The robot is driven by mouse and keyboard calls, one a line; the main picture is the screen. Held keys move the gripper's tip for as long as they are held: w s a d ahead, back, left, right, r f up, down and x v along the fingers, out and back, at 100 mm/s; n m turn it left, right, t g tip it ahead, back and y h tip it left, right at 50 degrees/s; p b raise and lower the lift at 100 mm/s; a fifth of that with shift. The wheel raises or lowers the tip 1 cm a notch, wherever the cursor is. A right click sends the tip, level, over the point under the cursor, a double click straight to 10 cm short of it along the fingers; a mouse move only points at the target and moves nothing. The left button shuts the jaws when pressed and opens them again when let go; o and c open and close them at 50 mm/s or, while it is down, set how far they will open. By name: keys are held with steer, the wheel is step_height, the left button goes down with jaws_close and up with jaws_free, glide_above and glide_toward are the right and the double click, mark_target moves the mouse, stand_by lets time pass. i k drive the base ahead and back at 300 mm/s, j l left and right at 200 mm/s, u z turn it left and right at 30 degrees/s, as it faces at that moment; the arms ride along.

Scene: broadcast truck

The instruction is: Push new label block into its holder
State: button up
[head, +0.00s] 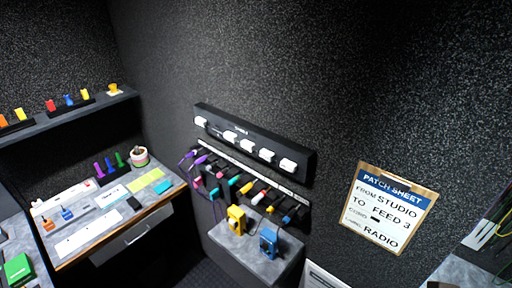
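A dark rack (215,112) on the wall carries a row of white blocks, such as one at its left end (201,121) and one at its right end (288,165). They look like label blocks, but I cannot tell which is the new one. Below it a pale strip (250,173) runs along a row of colored plugs; label holders there are too small to make out. My gripper is not recognizable in the head view.
A grey ledge (258,248) below the plugs holds a yellow device (236,219) and a blue device (269,243). A clipboard patch sheet (391,208) hangs at right. A cluttered desk (100,232) stands at left. Cables show at the right edge.

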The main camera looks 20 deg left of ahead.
mark_target(248, 145)
steer(key=z, duration=2.4)
steer(key=u, duration=3.55)
steer(key=j+z, duration=0.15)
steer(key=z, duration=0.25)
steer(key=j+z, duration=0.2)
steer(key=z, duration=0.2)
steer(key=j+z, duration=0.15)
steer(key=j, duration=0.5)
steer(key=k+j+z, duration=0.2)
steer(key=j, duration=0.45)
steer(key=j+z, duration=0.15)
steer(key=j, duration=0.5)
